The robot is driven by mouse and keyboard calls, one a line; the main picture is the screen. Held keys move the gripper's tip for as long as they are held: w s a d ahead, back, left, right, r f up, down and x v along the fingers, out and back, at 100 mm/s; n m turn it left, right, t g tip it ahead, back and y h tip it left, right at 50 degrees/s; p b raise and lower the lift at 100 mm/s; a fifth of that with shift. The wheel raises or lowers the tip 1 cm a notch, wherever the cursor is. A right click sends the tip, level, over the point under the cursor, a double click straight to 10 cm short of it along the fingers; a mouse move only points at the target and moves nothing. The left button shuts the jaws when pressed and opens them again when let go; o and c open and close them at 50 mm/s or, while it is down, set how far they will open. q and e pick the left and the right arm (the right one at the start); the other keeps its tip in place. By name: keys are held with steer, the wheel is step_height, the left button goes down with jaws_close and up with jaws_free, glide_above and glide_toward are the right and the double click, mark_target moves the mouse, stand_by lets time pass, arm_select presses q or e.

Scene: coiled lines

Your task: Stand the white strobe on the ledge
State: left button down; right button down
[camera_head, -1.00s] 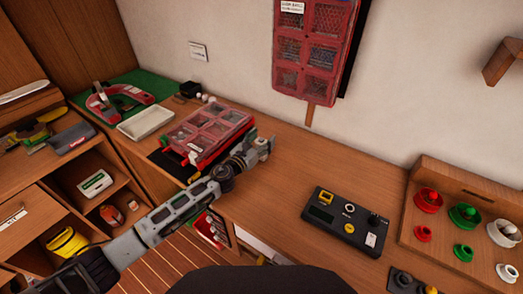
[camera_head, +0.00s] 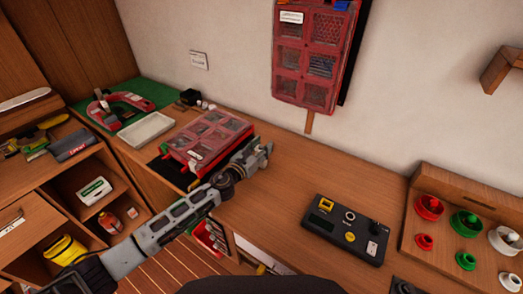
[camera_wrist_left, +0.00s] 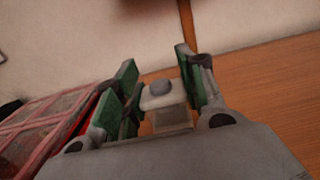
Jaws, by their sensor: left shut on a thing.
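My left gripper (camera_head: 264,153) reaches over the bench, just right of the red compartment case. In the left wrist view its green-padded fingers (camera_wrist_left: 160,92) are shut on a small whitish block with a grey round knob on top, apparently the white strobe (camera_wrist_left: 158,101). In the head view the strobe is mostly hidden by the fingers. A wooden ledge (camera_head: 503,68) juts from the wall at the upper right, well away from the gripper; its top is hardly visible. My right gripper is not in view.
The red case (camera_head: 208,137) lies beside the left gripper. A black control box (camera_head: 345,229) sits at front right, with a wooden rack (camera_head: 463,190) of coloured knobs beyond it. A red organizer (camera_head: 312,55) hangs on the wall. The bench middle is clear.

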arm_select(q)
steer(key=shift+r, duration=0.6)
step_height(320, 180, up, 7)
steer(key=p, duration=0.3)
steer(key=shift+r, duration=0.85)
steer(key=shift+s, duration=0.15)
